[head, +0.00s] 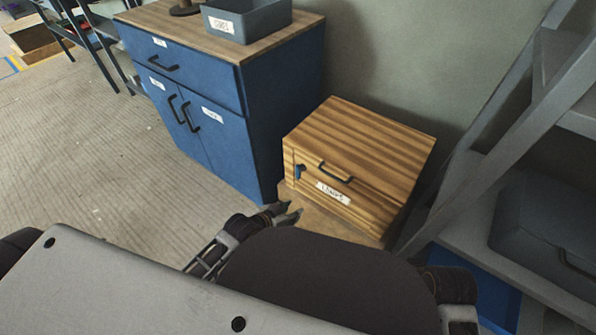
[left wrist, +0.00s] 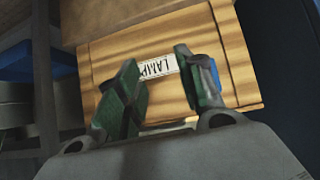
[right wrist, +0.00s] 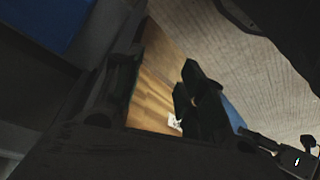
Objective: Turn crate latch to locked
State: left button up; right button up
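The wooden crate (head: 365,145) sits low beside the blue cabinet, with a dark handle (head: 336,172) and white label (head: 333,193) on its front. Its small blue latch (head: 299,172) is at the front's left end. Its exact turn is hard to tell. My left gripper (head: 288,213) is open and empty, just in front of the crate and below the latch. In the left wrist view, my left gripper's (left wrist: 160,88) fingers stand apart before the front; blue of the latch (left wrist: 214,76) shows beside the right finger, partly hidden.
A blue cabinet (head: 222,140) with a grey bin (head: 246,18) on top stands left of the crate. A grey shelf frame (head: 480,190) with a dark case (head: 545,235) stands at right. The floor (head: 80,135) at left is clear.

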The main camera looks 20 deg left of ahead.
pick_arm(q)
jog(key=w+a+t+h, duration=0.2)
jog(key=w+a+t, duration=0.3)
jog(key=a+t, duration=0.2)
jog(key=shift+r+t, duration=0.15)
jog(key=shift+t, duration=0.15)
pick_arm(e)
jog(key=shift+s+a+f+y, duration=0.15)
jog(key=shift+a+f, duration=0.1)
jog(key=shift+a, duration=0.35)
jog(key=shift+s+a+f+y, duration=0.15)
jog(key=shift+a+f+y, duration=0.1)
jog(key=shift+a, duration=0.3)
jog(key=shift+s+a+f+y, duration=0.15)
jog(key=shift+a+f, duration=0.1)
jog(key=shift+a, duration=0.35)
pick_arm(q)
jog(key=shift+w, duration=0.2)
pick_arm(e)
jog(key=shift+f, duration=0.1)
